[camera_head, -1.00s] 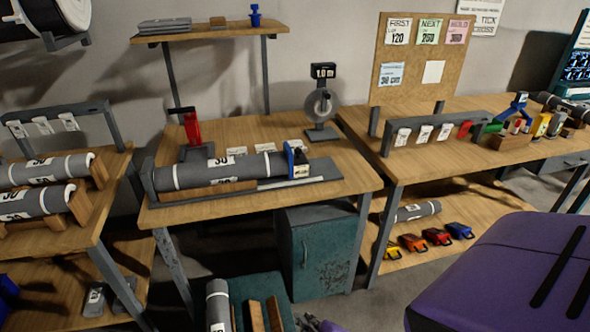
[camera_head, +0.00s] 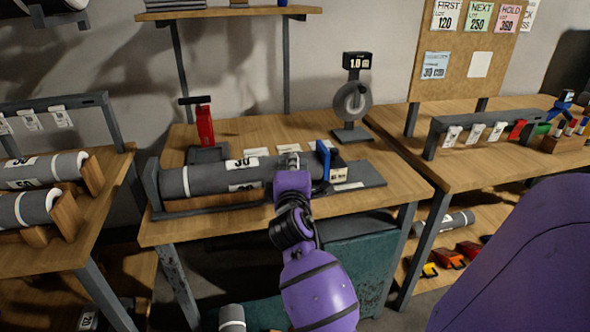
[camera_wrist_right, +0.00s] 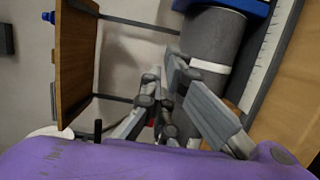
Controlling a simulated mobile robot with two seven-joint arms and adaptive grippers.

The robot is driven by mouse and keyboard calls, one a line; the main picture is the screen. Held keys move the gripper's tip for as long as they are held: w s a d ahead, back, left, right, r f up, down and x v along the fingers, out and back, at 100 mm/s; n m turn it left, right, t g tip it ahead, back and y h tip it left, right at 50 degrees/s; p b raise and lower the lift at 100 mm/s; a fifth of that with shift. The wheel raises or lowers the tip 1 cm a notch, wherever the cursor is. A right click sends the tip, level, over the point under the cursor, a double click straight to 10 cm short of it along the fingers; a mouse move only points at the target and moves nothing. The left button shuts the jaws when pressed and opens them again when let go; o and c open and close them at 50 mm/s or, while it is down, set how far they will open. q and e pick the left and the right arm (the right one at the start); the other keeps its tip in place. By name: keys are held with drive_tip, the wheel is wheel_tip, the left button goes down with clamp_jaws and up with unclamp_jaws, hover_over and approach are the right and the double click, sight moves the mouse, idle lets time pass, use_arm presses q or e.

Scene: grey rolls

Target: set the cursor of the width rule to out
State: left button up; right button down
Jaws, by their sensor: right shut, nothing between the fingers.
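The width rule (camera_head: 372,173) is a grey base along the middle bench, with a grey roll (camera_head: 212,179) lying on it. Its blue cursor (camera_head: 324,161) stands at the right end of the roll, with a pale label block beside it. My right gripper (camera_head: 291,160) is shut and empty, over the roll's right part, just left of the cursor; I cannot tell if it touches. In the right wrist view the fingers (camera_wrist_right: 164,75) are beside the roll (camera_wrist_right: 213,38), and a blue edge, likely the cursor (camera_wrist_right: 240,5), shows at the top with the white scale (camera_wrist_right: 272,42). My left gripper is out of view.
A red clamp-like tool (camera_head: 205,126) stands behind the roll, and a tape stand (camera_head: 351,100) behind the cursor. A rack with rolls (camera_head: 40,172) is at left. A tag rail (camera_head: 490,122) crosses the right bench. The middle bench's front right top is clear.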

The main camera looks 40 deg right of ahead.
drive_tip(key=x, duration=0.5)
drive_tip(key=shift+w+d, duration=0.25)
drive_tip(key=shift+w, duration=0.05)
drive_tip(key=s+d, duration=0.1)
drive_tip(key=d, duration=0.2)
drive_tip(key=shift+s, duration=0.4)
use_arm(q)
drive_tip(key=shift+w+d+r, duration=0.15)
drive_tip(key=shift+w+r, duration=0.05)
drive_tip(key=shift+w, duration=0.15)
use_arm(e)
drive_tip(key=shift+s+d, duration=0.15)
drive_tip(key=shift+d, duration=0.05)
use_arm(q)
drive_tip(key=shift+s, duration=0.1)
use_arm(e)
drive_tip(key=p, duration=0.4)
hover_over(336, 163)
drive_tip(key=shift+w+a+r, duration=0.1)
drive_tip(key=shift+w+a, duration=0.1)
drive_tip(key=shift+a, duration=0.05)
drive_tip(key=shift+s+d, duration=0.2)
drive_tip(key=shift+d, duration=0.1)
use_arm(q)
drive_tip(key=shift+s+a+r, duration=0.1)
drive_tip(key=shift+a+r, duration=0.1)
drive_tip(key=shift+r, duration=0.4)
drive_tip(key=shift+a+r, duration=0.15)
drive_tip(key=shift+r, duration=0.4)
